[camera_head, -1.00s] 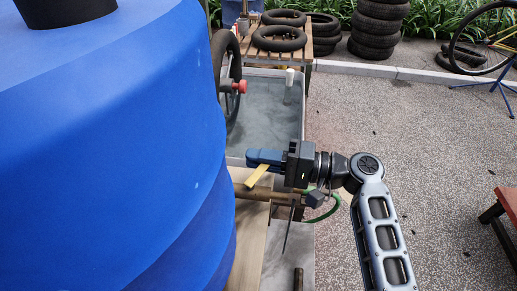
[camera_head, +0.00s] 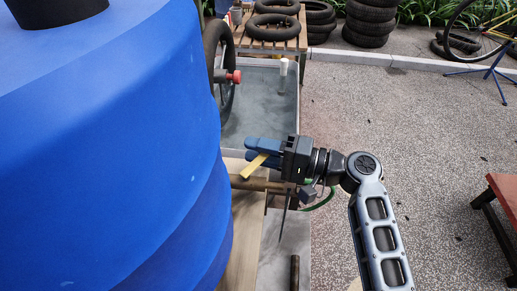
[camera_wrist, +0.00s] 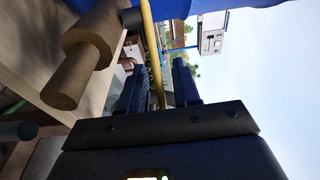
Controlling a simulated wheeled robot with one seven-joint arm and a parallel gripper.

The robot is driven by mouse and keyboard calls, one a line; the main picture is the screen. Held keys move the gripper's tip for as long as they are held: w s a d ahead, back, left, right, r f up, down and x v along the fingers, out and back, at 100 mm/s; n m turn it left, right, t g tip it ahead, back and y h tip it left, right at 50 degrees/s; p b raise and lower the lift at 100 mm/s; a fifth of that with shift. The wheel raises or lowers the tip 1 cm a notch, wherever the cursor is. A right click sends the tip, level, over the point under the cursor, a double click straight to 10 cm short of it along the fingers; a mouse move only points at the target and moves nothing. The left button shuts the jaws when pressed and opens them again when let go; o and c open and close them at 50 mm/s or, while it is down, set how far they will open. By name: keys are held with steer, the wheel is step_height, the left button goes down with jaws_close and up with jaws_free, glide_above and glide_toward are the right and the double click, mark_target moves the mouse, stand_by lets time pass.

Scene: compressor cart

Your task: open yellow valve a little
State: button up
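The yellow valve's lever (camera_head: 254,166) is a flat yellow bar slanting above a brown pipe (camera_head: 252,183) beside the blue tank. My gripper (camera_head: 258,150) is at the lever's upper right end, its two blue fingers spread apart. In the wrist view the yellow lever (camera_wrist: 156,62) runs between the two fingers of my gripper (camera_wrist: 157,85), closer to the left finger, with a clear gap to the right one. The gripper looks open around the lever. The valve body under the lever is mostly hidden.
The large blue tank (camera_head: 110,150) fills the left. A wheel (camera_head: 219,65) and a red knob (camera_head: 234,76) stand beyond the valve. A green hose (camera_head: 322,202) curves below my wrist. A red bench (camera_head: 504,190) is at the right. The paved floor between is clear.

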steer(key=shift+d, duration=0.1)
steer(key=b+v, duration=0.1)
steer(key=v, duration=0.6)
steer(key=shift+d, duration=0.25)
steer(key=shift+s, duration=0.1)
steer(key=shift+f, duration=0.1)
steer(key=s+d+f+m+t+h, duration=0.1)
steer(key=s+f+m+t+h, duration=0.25)
steer(key=f, duration=0.55)
steer(key=s+d+f+t+h, duration=0.1)
steer(key=s+d+f+h, duration=0.35)
steer(key=s, duration=0.45)
steer(key=s+d+f+t+h, duration=0.1)
steer(key=s+d+f+h, duration=0.35)
steer(key=s, duration=0.45)
steer(key=s+d+r+n+t+h, duration=0.2)
steer(key=s+d+r+n+h, duration=0.15)
steer(key=s+r, duration=0.5)
steer(key=s+r+n+t+h, duration=0.1)
steer(key=s+r+n+t, duration=0.1)
steer(key=s+r, duration=0.6)
step_height(320, 180, up, 3)
steer(key=shift+d+r+n, duration=0.1)
steer(key=shift+d+n, duration=0.2)
steer(key=shift+n, duration=0.4)
